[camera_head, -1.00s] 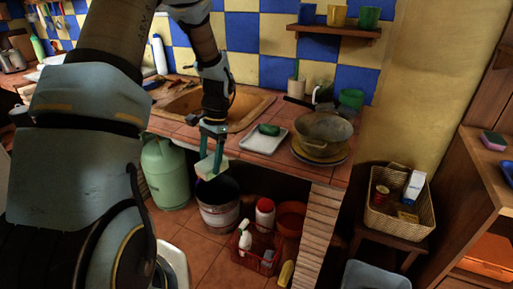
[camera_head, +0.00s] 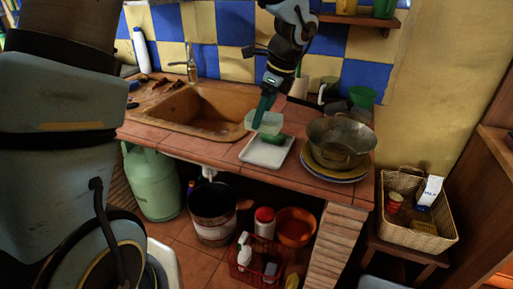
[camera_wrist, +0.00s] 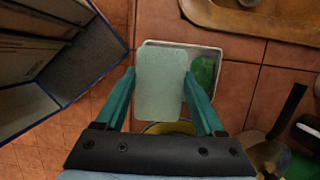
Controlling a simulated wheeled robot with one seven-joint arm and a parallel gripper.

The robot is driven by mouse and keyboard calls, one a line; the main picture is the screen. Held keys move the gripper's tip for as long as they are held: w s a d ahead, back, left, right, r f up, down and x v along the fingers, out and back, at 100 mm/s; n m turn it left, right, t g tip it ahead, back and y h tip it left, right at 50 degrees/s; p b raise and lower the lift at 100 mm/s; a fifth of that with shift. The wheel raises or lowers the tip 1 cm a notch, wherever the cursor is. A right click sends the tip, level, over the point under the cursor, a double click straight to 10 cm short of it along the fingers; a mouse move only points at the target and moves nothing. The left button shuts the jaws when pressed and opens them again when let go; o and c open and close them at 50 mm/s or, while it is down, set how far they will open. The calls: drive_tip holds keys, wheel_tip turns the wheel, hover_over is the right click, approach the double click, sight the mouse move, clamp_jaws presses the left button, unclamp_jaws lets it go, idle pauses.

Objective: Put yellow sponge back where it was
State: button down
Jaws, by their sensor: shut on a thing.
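My gripper (camera_head: 265,110) is shut on a pale greenish-white block, the sponge (camera_head: 263,123), which looks hardly yellow here. The sponge also shows between the teal fingers in the wrist view (camera_wrist: 159,85). It is over the white tray (camera_head: 261,156) on the tiled counter, near the tray's back left side. Whether it touches the tray is unclear. A green sponge-like block (camera_head: 272,139) lies in the tray. In the wrist view this green block (camera_wrist: 203,72) is right of the held sponge, which hides much of the tray (camera_wrist: 203,49).
The sink (camera_head: 205,112) is left of the tray. A metal bowl (camera_head: 341,141) on stacked plates stands close to its right. Dark cookware and a green pot (camera_head: 363,96) are behind. A wall shelf (camera_head: 358,20) hangs above. A basket (camera_head: 418,236) stands at right.

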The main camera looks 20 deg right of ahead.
drive_tip(key=f, duration=0.6)
drive_tip(key=shift+w+p, duration=0.2)
drive_tip(key=shift+p, duration=0.2)
drive_tip(key=shift+f, duration=1.95)
